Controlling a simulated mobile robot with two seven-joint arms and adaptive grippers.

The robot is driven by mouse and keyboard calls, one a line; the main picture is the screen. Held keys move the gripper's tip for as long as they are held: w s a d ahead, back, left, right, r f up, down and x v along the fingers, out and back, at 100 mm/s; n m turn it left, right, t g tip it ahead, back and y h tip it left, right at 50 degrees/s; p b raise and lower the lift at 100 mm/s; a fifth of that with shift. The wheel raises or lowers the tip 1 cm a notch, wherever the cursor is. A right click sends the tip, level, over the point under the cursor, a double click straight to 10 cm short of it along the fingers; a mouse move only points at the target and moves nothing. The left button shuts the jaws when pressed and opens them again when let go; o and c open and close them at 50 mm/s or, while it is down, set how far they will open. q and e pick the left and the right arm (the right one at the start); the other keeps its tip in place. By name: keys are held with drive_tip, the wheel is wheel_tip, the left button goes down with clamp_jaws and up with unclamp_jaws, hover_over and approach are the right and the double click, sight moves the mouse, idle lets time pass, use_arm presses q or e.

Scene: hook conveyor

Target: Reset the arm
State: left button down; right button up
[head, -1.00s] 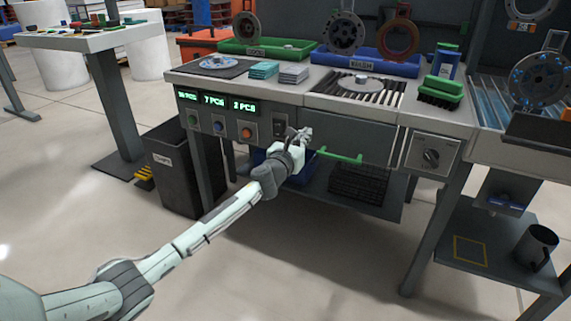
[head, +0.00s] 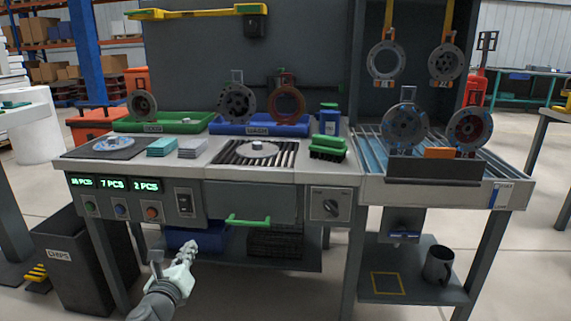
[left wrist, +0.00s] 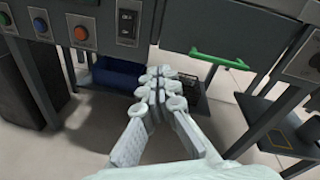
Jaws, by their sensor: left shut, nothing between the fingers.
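My left gripper (head: 187,252) is low in front of the workbench, below the counter and left of the green drawer handle (head: 248,221). It is shut and empty. In the left wrist view my left gripper (left wrist: 157,78) points at the space under the bench, its fingers together, with the green handle (left wrist: 220,60) ahead and to the right. It appears apart from the bench. My right gripper is in neither view.
The workbench counter (head: 190,170) carries a green tray (head: 165,126), a blue tray (head: 258,130) and several flanges. A dark bin (head: 72,262) stands at the left. A blue box (head: 196,240) is under the bench. A mug (head: 438,265) sits on the lower right shelf.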

use_arm(q)
drive_tip(key=s+f+n+g, duration=0.4)
drive_tip(key=s+f+n, duration=0.3)
drive_tip(key=s+n, duration=0.2)
drive_tip(key=s+d+f+n+g+p, duration=0.1)
drive_tip(key=s+f+n+g, duration=0.4)
drive_tip(key=s, duration=0.9)
drive_tip(key=s+f+n+g+p, duration=0.1)
drive_tip(key=s+f+n+g, duration=0.3)
drive_tip(key=s+f+n, duration=0.6)
drive_tip(key=s+n, duration=0.2)
drive_tip(key=n, duration=0.3)
drive_tip(key=shift+s+d+f+g, duration=0.15)
drive_tip(key=shift+f+g, duration=0.15)
drive_tip(key=shift+g, duration=0.1)
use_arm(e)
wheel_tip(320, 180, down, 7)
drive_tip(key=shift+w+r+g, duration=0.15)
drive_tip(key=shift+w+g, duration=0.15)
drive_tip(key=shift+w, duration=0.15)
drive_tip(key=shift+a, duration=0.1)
